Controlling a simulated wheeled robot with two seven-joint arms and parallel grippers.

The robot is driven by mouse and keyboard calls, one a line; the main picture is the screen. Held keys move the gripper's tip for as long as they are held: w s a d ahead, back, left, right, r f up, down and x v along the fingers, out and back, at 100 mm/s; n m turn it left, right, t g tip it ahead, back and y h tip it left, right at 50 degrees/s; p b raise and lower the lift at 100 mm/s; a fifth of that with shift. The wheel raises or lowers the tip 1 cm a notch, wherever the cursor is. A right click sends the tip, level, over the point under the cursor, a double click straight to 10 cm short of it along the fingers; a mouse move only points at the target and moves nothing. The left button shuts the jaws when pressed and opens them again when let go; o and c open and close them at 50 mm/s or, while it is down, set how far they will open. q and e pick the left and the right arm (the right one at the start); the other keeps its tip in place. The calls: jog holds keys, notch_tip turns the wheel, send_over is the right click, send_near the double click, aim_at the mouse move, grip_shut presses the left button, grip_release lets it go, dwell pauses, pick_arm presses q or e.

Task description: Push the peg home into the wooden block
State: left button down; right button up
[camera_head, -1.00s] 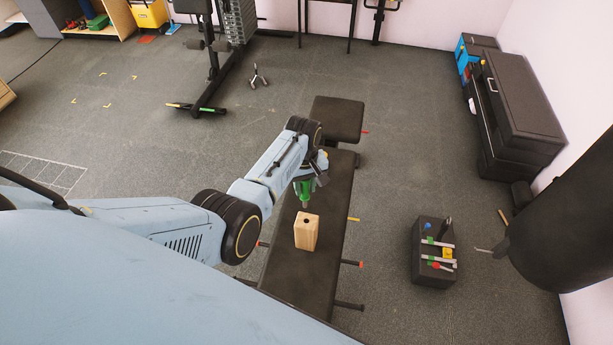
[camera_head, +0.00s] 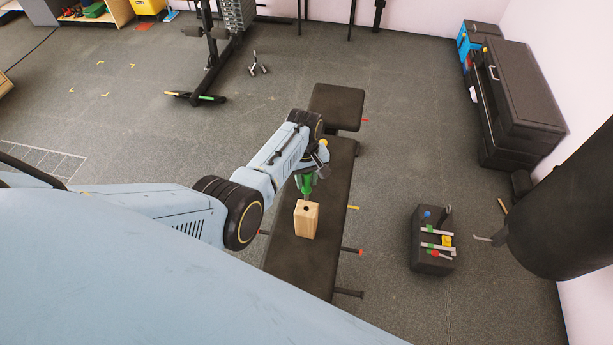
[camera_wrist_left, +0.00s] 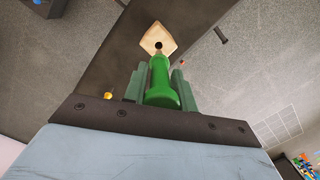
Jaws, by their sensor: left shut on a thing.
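The wooden block (camera_head: 306,221) stands upright on a black padded bench, with a dark round hole in its top face. It also shows in the left wrist view (camera_wrist_left: 166,35), with the hole facing me. My left gripper (camera_head: 308,182) is shut on the green peg (camera_head: 304,184), just behind the block in the head view. In the left wrist view the peg (camera_wrist_left: 161,85) sits between the two grey-green fingers (camera_wrist_left: 161,88), its narrow tip pointing toward the hole and overlapping its near edge. I cannot tell whether the tip touches the block. My right gripper is not in view.
The black bench (camera_head: 300,262) is narrow, with short pegs sticking out along its sides. A black box with coloured tools (camera_head: 432,248) stands on the floor to its right. A dark hanging bag (camera_head: 565,215) fills the far right. The bench around the block is clear.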

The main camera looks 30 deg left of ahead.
aim_at(306, 199)
pick_arm(q)
jog(key=shift+f+b, duration=1.3)
jog(key=shift+f, duration=0.65)
jog(key=shift+p, duration=0.55)
jog(key=shift+f+b, duration=0.9)
jog(key=shift+f, duration=0.1)
jog(key=shift+f+b, duration=0.3)
jog(key=shift+f, duration=0.05)
jog(key=shift+f+b, duration=1.8)
jog(key=shift+f, duration=0.3)
jog(key=c, duration=1.1)
grip_release()
jog(key=shift+r, duration=0.1)
jog(key=shift+o, duration=0.2)
